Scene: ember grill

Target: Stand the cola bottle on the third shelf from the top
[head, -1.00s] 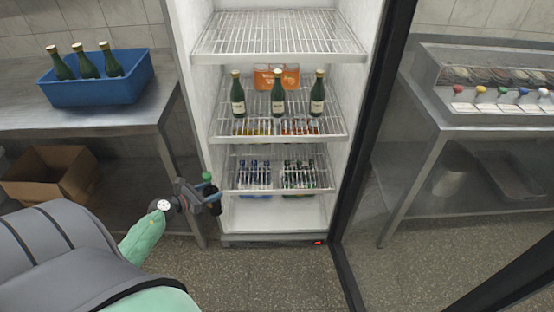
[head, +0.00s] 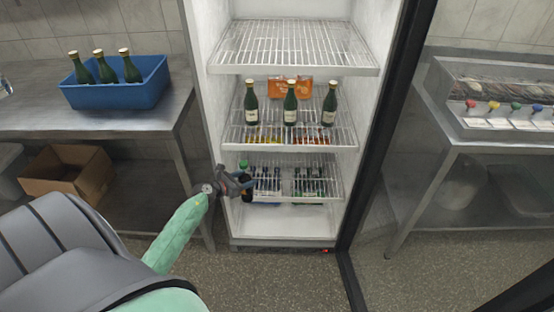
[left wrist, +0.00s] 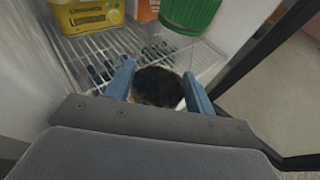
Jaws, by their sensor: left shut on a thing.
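The dark cola bottle (head: 247,194), with a green cap (head: 243,164), is upright in my left gripper (head: 242,182). In the wrist view the shelf's wires (left wrist: 125,42) lie beyond the fingers. Whether the base touches the shelf is hidden. My right gripper is not in view.
Green bottles (head: 290,108) and an orange carton (head: 290,88) stand on the second shelf. In the wrist view, a yellow lemonade carton (left wrist: 88,15) stands on the left of the third shelf. The top shelf (head: 290,48) is empty. The fridge's black door frame (head: 385,125) is at right.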

